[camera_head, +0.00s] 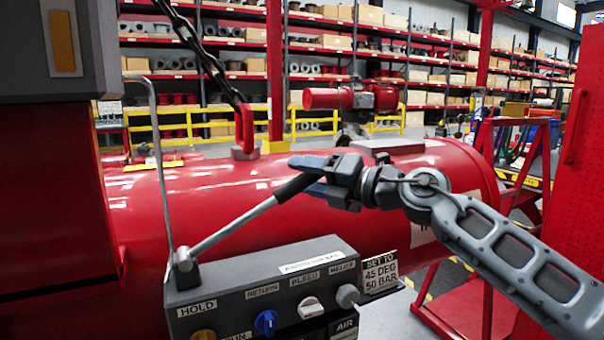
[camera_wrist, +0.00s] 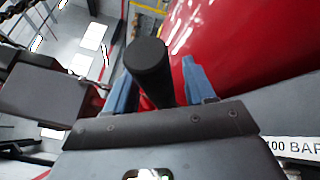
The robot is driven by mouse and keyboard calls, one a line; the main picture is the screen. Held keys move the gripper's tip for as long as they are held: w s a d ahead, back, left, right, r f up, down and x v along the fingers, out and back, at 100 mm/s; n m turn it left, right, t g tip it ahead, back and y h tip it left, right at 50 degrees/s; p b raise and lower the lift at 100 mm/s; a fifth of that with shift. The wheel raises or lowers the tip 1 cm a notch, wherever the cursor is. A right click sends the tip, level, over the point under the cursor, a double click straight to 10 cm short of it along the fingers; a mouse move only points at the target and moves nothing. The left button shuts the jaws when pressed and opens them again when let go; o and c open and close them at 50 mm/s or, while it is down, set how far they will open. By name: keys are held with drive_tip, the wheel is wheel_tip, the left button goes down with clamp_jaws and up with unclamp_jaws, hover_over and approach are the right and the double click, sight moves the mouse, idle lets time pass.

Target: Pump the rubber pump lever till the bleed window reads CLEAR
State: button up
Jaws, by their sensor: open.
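The pump lever is a grey metal rod (camera_head: 235,222) with a black rubber grip (camera_head: 291,189). It rises to the right from a pivot at the left end of a grey control box (camera_head: 262,287). My gripper (camera_head: 306,176) is at the lever's upper end. In the wrist view, the black grip (camera_wrist: 150,72) stands between the two blue fingers, which are apart. A gap shows between the grip and the right finger; contact on the left is unclear. I cannot make out a bleed window reading.
A large red cylinder (camera_head: 120,205) lies behind the box and lever. A thin upright grey rod (camera_head: 157,150) stands at the box's left. A sign (camera_head: 381,272) reads 45 DEG, 50 BAR. A chain (camera_head: 205,62) hangs to a red lifting lug (camera_head: 245,135). A red panel (camera_head: 580,190) stands at right.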

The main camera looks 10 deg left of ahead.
drive_tip(key=shift+w+a, duration=0.3)
drive_tip(key=shift+a, duration=0.35)
drive_tip(key=shift+c, duration=0.5)
clamp_jaws()
